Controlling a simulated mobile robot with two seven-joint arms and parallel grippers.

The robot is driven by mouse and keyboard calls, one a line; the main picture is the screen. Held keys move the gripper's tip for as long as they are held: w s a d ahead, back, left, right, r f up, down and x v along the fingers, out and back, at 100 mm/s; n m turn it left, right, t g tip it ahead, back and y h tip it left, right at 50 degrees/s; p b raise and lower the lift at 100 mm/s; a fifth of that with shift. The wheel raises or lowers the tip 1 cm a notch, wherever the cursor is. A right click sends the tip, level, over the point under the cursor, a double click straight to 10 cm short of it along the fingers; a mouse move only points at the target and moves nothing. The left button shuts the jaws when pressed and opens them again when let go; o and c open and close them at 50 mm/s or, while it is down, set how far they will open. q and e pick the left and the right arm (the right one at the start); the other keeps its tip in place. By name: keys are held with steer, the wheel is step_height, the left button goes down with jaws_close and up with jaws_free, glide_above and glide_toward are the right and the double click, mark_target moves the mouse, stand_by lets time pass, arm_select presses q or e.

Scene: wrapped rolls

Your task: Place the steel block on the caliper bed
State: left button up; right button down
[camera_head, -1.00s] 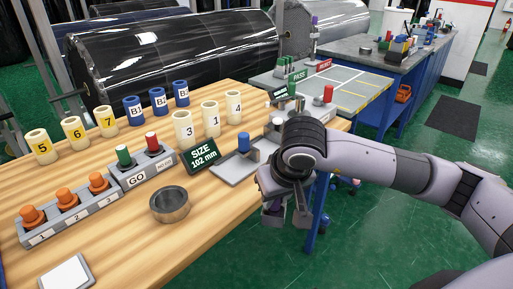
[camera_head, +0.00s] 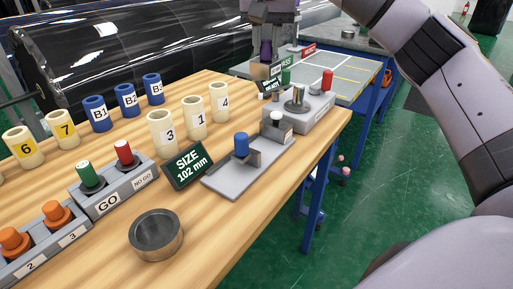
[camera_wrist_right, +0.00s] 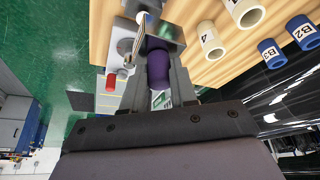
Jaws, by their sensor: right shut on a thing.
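My right gripper (camera_head: 266,46) is at the top centre of the head view, shut on the purple handle (camera_wrist_right: 160,66) of the steel block. In the wrist view the purple handle sits between the two fingers, with grey metal, seemingly the steel block (camera_wrist_right: 165,33), just beyond it. In the head view the block (camera_head: 261,71) hangs under the gripper, partly hard to make out. The caliper bed (camera_head: 226,183) is a flat grey plate with a blue knob (camera_head: 241,144), to the lower left of the gripper. My left gripper is not in view.
The size display (camera_head: 187,165) stands left of the bed. Cream rings (camera_head: 193,115) stand behind it. A grey fixture with a red knob (camera_head: 327,79) is to the right. A steel ring (camera_head: 156,234) and the go gauge box (camera_head: 113,190) are nearer. Bare wood lies in front of the bed.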

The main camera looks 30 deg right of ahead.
steer(key=shift+w+d+r, duration=0.1)
steer(key=shift+r, duration=0.05)
step_height(320, 180, down, 20)
steer(key=shift+r+b, duration=0.25)
steer(key=shift+b, duration=0.9)
steer(key=c, duration=1.3)
jaws_free()
steer(key=shift+f, duration=0.2)
steer(key=o, duration=0.4)
